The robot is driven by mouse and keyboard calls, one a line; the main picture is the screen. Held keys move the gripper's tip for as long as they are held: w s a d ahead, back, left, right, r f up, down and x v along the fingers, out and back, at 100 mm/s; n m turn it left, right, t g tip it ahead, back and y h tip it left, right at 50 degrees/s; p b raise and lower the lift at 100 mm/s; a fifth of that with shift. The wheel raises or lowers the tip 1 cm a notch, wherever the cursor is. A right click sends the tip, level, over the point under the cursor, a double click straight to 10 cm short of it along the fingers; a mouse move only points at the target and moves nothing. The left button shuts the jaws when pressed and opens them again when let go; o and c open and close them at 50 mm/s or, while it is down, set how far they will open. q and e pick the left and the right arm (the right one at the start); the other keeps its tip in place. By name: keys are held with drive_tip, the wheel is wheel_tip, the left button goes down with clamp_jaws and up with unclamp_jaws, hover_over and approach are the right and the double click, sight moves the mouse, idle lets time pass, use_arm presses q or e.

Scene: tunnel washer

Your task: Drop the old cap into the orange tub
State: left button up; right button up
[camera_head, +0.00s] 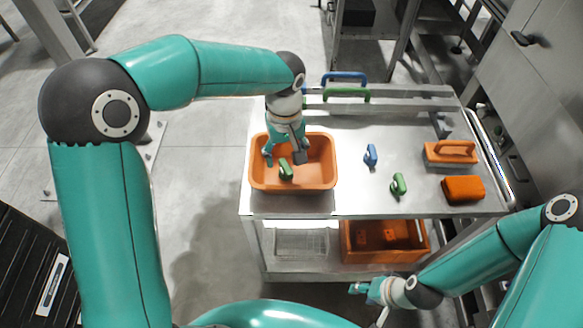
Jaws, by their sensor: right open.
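The orange tub (255,181) stands on the left part of the steel cart top. A small green piece (286,170), which may be the old cap, shows inside the tub, near its front wall. My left gripper (284,160) points down into the tub, with its fingers spread apart around and above the green piece. It looks open, and the green piece seems clear of the fingers. A small blue piece (371,156) and another green piece (399,185) stand on the cart top right of the tub. My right gripper (361,289) is open and empty, low in front of the cart.
An orange-handled brush or float (451,151) and an orange block (463,190) lie at the cart's right. Blue (345,76) and green (346,94) handles stand at its back edge. An orange crate (385,255) and a wire basket (300,243) are on the lower shelf.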

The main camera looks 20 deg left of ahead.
use_arm(q)
wheel_tip(320, 180, up, 12)
idle(0.7)
drive_tip(key=shift+f, duration=0.1)
idle(0.3)
